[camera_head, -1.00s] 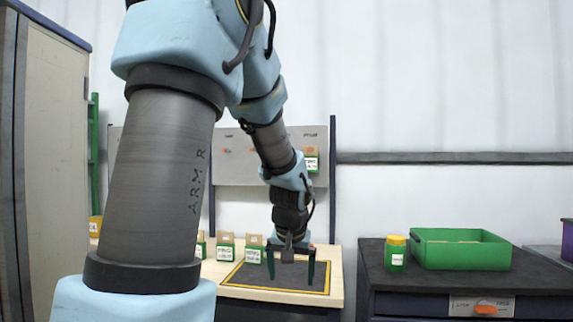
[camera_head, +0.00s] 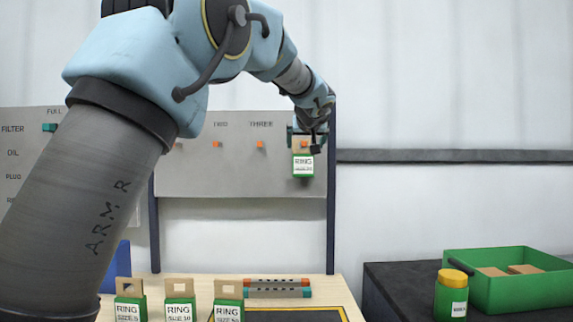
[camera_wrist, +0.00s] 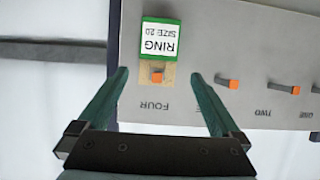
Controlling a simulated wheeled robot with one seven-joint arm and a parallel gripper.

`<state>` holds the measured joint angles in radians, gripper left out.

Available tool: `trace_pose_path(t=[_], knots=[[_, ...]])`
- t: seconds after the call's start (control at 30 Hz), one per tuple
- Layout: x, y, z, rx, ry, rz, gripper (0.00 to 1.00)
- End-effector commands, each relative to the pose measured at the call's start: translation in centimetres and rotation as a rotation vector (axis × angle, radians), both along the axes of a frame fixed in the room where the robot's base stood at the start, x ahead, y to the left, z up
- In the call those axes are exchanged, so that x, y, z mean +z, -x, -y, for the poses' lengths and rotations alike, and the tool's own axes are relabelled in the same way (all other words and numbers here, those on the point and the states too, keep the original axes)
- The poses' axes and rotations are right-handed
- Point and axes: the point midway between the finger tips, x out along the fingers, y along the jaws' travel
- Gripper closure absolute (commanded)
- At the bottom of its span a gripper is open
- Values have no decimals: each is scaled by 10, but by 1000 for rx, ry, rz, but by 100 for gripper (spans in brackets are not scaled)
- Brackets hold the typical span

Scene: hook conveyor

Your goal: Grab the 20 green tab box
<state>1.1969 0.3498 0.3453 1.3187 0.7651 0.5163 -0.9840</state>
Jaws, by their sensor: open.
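The green tab box (camera_head: 303,165), with a white label reading RING SIZE 20, hangs by its tan tab from an orange-tipped hook at the right end of the grey board. It also shows in the wrist view (camera_wrist: 160,40), upside down, with the hook tip poking through the tab above the word FOUR. My gripper (camera_head: 308,147) is at the box's tab in the head view. In the wrist view my gripper (camera_wrist: 162,78) is open, one finger on each side of the tab, with visible gaps. It holds nothing.
More hooks (camera_head: 261,144) sit along the grey board (camera_head: 230,182). Several green tab boxes (camera_head: 180,308) stand on the wooden table (camera_head: 200,282) below. A green bin (camera_head: 520,290) and a yellow-lidded jar (camera_head: 451,297) stand on the dark counter at right.

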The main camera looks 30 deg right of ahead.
Motion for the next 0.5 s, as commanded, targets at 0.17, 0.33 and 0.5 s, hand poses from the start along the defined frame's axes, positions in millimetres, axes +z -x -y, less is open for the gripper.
trace_pose_path(t=[0.17, 0.33, 0.5], knots=[[-8, -25, 10, 3, -4, -1, 0], [-17, -40, 18, 1, -2, -1, 0], [-21, -49, 22, 1, -3, -2, 0]])
